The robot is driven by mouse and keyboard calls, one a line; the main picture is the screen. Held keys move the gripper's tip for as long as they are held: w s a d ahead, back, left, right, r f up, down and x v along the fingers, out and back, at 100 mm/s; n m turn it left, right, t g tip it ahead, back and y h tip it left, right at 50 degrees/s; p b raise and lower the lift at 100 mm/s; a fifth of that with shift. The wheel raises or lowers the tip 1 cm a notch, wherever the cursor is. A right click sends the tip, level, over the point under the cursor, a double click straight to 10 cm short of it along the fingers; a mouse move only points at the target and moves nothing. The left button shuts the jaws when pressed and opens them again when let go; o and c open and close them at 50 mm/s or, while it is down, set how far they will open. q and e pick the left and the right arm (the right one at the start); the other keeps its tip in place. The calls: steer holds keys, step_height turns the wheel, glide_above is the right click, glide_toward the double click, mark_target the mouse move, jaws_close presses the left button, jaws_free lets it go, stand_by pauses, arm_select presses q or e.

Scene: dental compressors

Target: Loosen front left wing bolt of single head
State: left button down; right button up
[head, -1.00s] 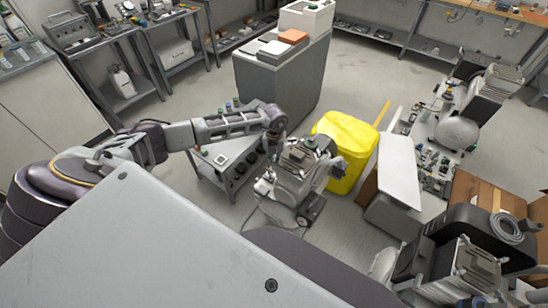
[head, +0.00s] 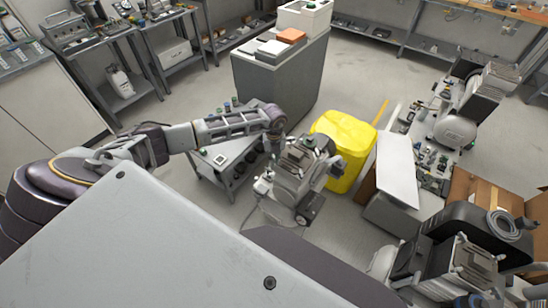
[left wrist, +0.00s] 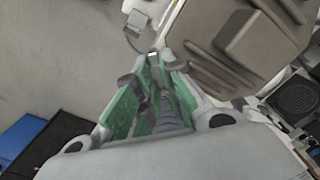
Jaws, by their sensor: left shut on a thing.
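The single head compressor (head: 300,172) stands on the floor near the middle of the head view, with a grey ribbed head on top. It also shows in the left wrist view as a blocky grey-brown housing (left wrist: 245,48). My left gripper (head: 277,146) reaches in from the left and points down at the compressor's left side. In the left wrist view its green-padded fingers (left wrist: 152,66) converge on a small dark part, which I take to be the front left wing bolt. The fingers and the housing hide most of it. My right gripper is not in view.
A low grey cart (head: 220,165) stands left of the compressor. A yellow bin (head: 345,140) is close on its right, beside a white panel (head: 398,170). Another compressor (head: 460,130) stands at the right, with cardboard boxes (head: 480,190) nearby. Open floor lies behind the bin.

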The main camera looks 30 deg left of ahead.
arm_select(q)
steer(key=shift+w, duration=0.1)
steer(key=c, duration=1.5)
jaws_free()
steer(key=shift+c, duration=0.2)
steer(key=shift+s+m, duration=0.2)
steer(key=shift+m, duration=0.3)
